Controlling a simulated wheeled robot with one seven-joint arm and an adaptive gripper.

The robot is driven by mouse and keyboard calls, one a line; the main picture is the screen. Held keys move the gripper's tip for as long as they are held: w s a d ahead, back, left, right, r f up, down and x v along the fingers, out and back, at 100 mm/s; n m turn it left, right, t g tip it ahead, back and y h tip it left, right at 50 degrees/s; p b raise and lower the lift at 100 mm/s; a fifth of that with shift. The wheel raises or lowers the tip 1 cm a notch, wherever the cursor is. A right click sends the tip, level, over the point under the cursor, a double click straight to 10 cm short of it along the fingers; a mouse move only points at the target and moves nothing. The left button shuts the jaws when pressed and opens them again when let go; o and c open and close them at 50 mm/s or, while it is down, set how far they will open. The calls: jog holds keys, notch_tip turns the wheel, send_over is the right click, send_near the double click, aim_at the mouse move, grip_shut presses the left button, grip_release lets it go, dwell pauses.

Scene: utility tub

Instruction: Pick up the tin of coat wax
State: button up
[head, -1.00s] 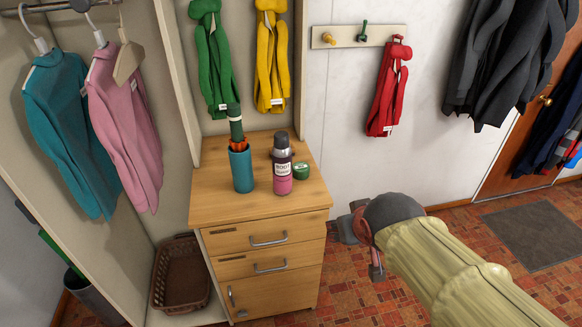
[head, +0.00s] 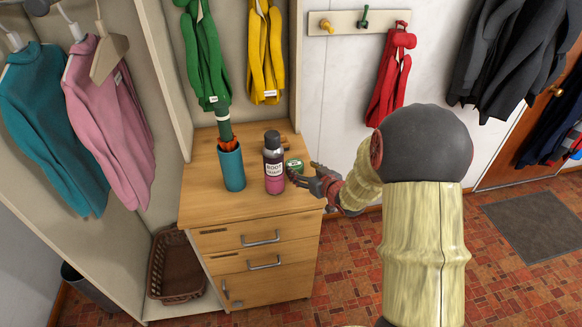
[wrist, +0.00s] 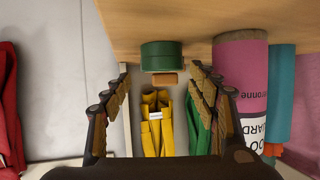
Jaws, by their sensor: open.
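The tin of coat wax is a short green tin (head: 294,165) on the wooden cabinet top, just right of a pink bottle. It also shows in the upside-down wrist view (wrist: 162,55), centred ahead of the fingers. My gripper (head: 305,178) is at the cabinet's right edge, low over the top and close to the tin. In the wrist view my gripper (wrist: 160,74) is open and empty, one finger on each side of the view of the tin. I cannot tell whether the fingertips reach beside it.
The pink bottle with a dark cap (head: 273,170) stands close beside the tin, near one finger. A teal holder (head: 231,168) with an umbrella is further left. A small brown wooden thing (wrist: 165,79) lies behind the tin. The cabinet top's (head: 255,205) front is clear.

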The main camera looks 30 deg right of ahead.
aim_at(297, 167)
jog(key=b+x, duration=0.2)
jog(key=x, duration=0.4)
jog(key=shift+w+a+f+b, duration=0.1)
jog(key=shift+a+f+b, duration=0.05)
jog(key=shift+f+b, duration=0.15)
jog(key=shift+r, duration=0.1)
jog(key=shift+c, duration=0.9)
jog(key=c, duration=0.8)
